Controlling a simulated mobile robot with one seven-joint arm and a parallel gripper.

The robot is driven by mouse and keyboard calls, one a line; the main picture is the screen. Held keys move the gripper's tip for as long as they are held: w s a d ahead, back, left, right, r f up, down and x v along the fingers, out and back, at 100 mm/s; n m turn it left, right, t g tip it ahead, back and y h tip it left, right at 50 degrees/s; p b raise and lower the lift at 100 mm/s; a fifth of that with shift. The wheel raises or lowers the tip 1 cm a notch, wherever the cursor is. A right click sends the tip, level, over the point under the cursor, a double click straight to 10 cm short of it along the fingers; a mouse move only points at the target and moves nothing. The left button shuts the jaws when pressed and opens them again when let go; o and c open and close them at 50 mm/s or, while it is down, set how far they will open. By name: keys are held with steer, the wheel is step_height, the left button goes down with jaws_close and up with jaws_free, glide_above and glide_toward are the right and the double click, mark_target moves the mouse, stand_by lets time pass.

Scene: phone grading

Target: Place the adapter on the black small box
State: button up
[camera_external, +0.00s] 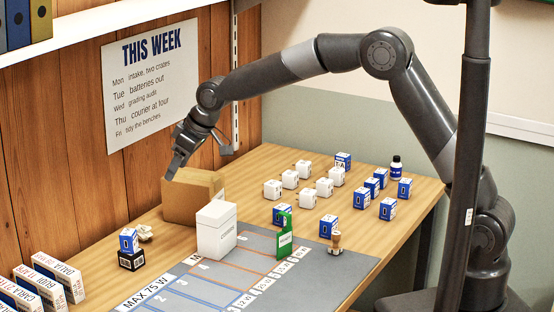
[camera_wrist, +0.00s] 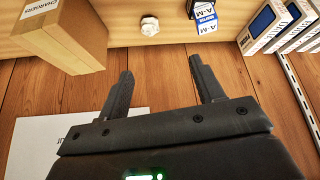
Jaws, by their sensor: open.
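The black small box (camera_external: 132,260) stands on the near left of the table. A blue-and-white block (camera_external: 128,240) sits on it. In the wrist view, that block (camera_wrist: 206,22) shows an A-M label, and part of the black box is cut off at the top edge. Several white cubes (camera_external: 272,189) and blue-and-white blocks (camera_external: 327,226) stand farther right; I cannot tell which one is the adapter. My gripper (camera_external: 173,170) is open and empty above and near the cardboard box; its fingers (camera_wrist: 161,70) also show apart in the wrist view.
The cardboard box (camera_external: 190,196) is labelled CHARGERS in the wrist view. A white box (camera_external: 216,230), a green upright card (camera_external: 284,235) and a small brown-and-white item (camera_external: 335,242) stand around the grey mat (camera_external: 262,285). White boxes (camera_external: 56,278) line the left.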

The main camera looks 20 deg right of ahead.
steer(key=d+r+m+t+h, duration=0.15)
steer(key=d+r, duration=0.25)
steer(key=d, duration=0.7)
steer(key=d+r+m, duration=0.2)
steer(key=d+r, duration=0.2)
steer(key=d, duration=0.8)
steer(key=d+r+m+t+h, duration=0.15)
steer(key=d+r, duration=0.35)
steer(key=d, duration=0.6)
steer(key=s+d+f+m+h, duration=0.1)
steer(key=s+d+f+m, duration=0.1)
steer(key=s+d, duration=0.8)
steer(key=s+d+f+m+h, duration=0.1)
steer(key=s+d+m, duration=0.4)
steer(key=s+d, duration=0.5)
steer(key=d+f, duration=0.1)
steer(key=d, duration=0.3)
steer(key=shift+s, duration=0.3)
